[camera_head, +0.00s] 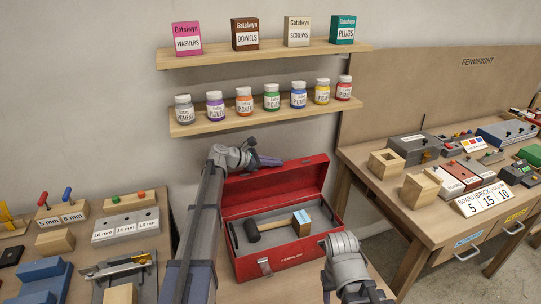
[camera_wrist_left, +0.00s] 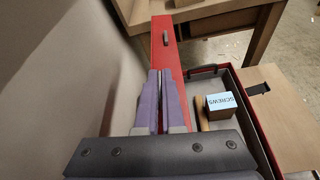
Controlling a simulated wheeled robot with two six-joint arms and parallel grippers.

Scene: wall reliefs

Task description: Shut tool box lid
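The red tool box (camera_head: 290,258) stands open on the bench, with its lid (camera_head: 290,177) raised at the back. A black-headed mallet (camera_head: 251,231) and a wooden block with a blue label (camera_head: 301,223) lie in its grey interior. The block also shows in the left wrist view (camera_wrist_left: 222,104). My left gripper (camera_head: 278,162) is at the lid's upper edge, its purple fingers closed together with nothing seen between them. In the left wrist view the fingertips (camera_wrist_left: 159,72) overlap the red lid (camera_wrist_left: 163,45); contact is unclear. My right wrist is at the box's front right, its fingers unseen.
A shelf with small pigment jars (camera_head: 271,97) is on the wall close above the lid. Hole blocks (camera_head: 124,227) and tools crowd the left bench. The right bench (camera_head: 400,207) holds several boxes and blocks, with a floor gap between benches.

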